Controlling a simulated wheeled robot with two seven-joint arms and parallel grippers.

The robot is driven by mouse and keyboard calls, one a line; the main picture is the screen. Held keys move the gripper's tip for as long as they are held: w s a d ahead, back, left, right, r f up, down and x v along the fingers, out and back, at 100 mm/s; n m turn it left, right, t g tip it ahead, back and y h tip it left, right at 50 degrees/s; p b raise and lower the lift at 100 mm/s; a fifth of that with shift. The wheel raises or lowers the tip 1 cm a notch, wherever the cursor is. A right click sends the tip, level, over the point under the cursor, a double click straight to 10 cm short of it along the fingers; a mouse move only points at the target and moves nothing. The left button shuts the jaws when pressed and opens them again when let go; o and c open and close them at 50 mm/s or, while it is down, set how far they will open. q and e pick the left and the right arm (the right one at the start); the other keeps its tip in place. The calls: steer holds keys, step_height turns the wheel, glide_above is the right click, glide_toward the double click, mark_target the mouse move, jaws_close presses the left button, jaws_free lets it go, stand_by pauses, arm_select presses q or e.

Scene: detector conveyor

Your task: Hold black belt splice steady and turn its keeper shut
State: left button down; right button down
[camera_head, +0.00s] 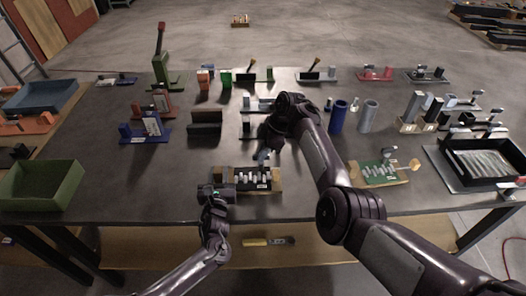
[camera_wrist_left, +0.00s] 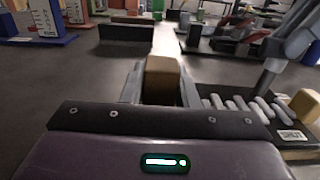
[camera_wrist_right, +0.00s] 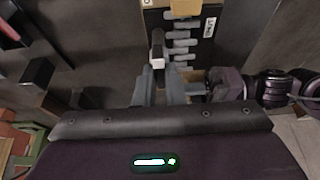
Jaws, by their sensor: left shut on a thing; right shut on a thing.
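The black belt splice (camera_head: 252,184) lies on the dark table with tan blocks at its ends, a row of grey pegs and a white label. It also shows in the left wrist view (camera_wrist_left: 262,128) and the right wrist view (camera_wrist_right: 202,48). My left gripper (camera_head: 217,190) is shut on the tan block (camera_wrist_left: 162,82) at the splice's left end. My right gripper (camera_head: 263,156) reaches down at the splice's far edge and is shut on its keeper, a dark lever with a pale end (camera_wrist_right: 158,52). The fingers partly hide the keeper, so its exact angle is unclear.
A green splice (camera_head: 376,172) lies to the right, near a black tray (camera_head: 485,180). A green bin (camera_head: 42,186) stands at the left. A dark block (camera_head: 205,128) and blue and grey cylinders (camera_head: 368,113) stand behind. The table left of the splice is clear.

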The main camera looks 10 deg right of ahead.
steer(key=shift+m, duration=0.3)
steer(key=m+t, duration=0.1)
steer(key=m, duration=0.3)
steer(key=shift+s+t+h, duration=0.1)
steer(key=shift+t+h, duration=0.3)
steer(key=shift+m+t+h, duration=0.4)
steer(key=shift+m+t, duration=0.2)
steer(key=shift+m, duration=1.4)
steer(key=c, duration=1.5)
jaws_free()
steer(key=shift+a, duration=0.1)
steer(key=shift+s, duration=0.1)
steer(key=v, duration=1.2)
